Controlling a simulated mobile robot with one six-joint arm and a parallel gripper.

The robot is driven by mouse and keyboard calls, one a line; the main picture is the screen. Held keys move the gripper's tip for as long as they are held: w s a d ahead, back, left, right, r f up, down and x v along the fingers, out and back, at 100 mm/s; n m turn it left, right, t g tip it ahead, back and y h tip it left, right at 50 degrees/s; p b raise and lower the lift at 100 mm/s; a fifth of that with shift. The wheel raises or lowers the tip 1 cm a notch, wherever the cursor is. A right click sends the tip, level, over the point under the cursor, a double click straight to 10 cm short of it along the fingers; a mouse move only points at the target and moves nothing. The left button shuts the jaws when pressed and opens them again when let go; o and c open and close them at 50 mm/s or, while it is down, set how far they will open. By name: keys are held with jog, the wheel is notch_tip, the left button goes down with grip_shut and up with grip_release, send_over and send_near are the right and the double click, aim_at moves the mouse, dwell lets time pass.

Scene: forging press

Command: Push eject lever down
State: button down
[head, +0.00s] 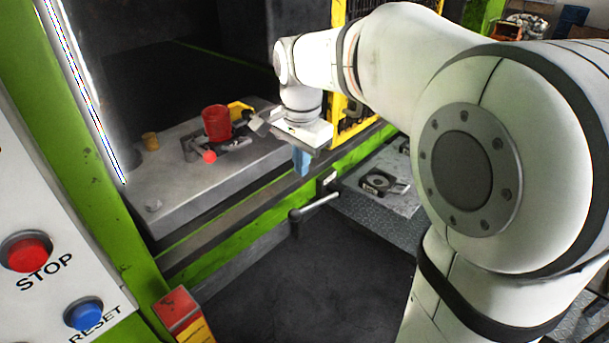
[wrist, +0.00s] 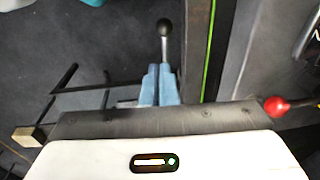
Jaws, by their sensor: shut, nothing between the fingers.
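A lever with a black ball knob (head: 295,215) and a pale metal rod sticks out from the green front of the press. In the wrist view its knob (wrist: 164,27) lies just beyond my fingertips, with the rod running back behind them. A second handle with a red ball (head: 209,156) is on the press bed; a red knob also shows at the right of the wrist view (wrist: 277,106). No label shows which is the eject lever. My gripper (head: 302,168) has blue fingers, shut and empty, pointing down above the black-knobbed lever. Contact with the lever cannot be told.
A red cup-shaped part (head: 216,123) and a yellow part (head: 240,109) are on the grey press bed (head: 165,195). A panel with a red STOP button (head: 27,252) and blue RESET button (head: 84,314) is at left. Dark floor (head: 310,285) lies open below the lever.

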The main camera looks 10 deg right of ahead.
jog(key=shift+s+r, duration=0.1)
jog(key=shift+r, duration=0.2)
